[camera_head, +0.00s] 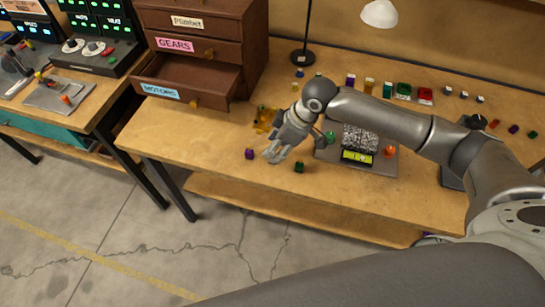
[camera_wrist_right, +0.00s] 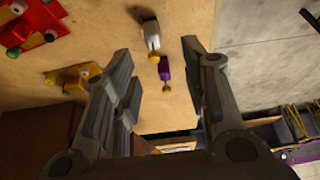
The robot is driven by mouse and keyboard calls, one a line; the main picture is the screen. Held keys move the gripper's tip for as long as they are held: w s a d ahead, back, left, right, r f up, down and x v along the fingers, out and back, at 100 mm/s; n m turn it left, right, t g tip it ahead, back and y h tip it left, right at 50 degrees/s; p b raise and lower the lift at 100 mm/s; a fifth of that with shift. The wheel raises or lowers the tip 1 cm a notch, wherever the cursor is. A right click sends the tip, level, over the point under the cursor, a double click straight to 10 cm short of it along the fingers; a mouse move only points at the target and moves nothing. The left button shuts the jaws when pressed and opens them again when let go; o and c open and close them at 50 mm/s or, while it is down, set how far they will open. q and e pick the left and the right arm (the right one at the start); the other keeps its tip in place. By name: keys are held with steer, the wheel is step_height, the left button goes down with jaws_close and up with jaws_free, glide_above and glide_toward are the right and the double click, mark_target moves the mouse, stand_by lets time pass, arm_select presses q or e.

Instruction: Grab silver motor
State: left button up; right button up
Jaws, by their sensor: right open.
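The silver motor (camera_wrist_right: 151,36), a small light-grey cylinder with a yellowish end, lies on the wooden table in the right wrist view. It shows between and beyond my fingertips. A small purple motor (camera_wrist_right: 165,72) with a yellowish tip lies close to it, and it also shows in the head view (camera_head: 249,154) left of my gripper. My right gripper (camera_head: 276,153) is low over the front part of the table, open and empty; its spread fingers also show in the right wrist view (camera_wrist_right: 158,52). I cannot make out the silver motor in the head view. My left gripper is not in view.
A brown drawer cabinet (camera_head: 205,52) with an open "MOTORS" drawer (camera_head: 188,82) stands left of my gripper. A yellow piece (camera_head: 264,118) lies behind it, and a small dark-green piece (camera_head: 299,167) to the right. A grey plate (camera_head: 381,169) with a box is further right. A lamp (camera_head: 303,57) stands behind.

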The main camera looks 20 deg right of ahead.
steer(key=x, duration=0.3)
steer(key=p+x, duration=0.1)
steer(key=x, duration=0.1)
steer(key=shift+w+d, duration=0.15)
steer(key=shift+d, duration=0.15)
jaws_close()
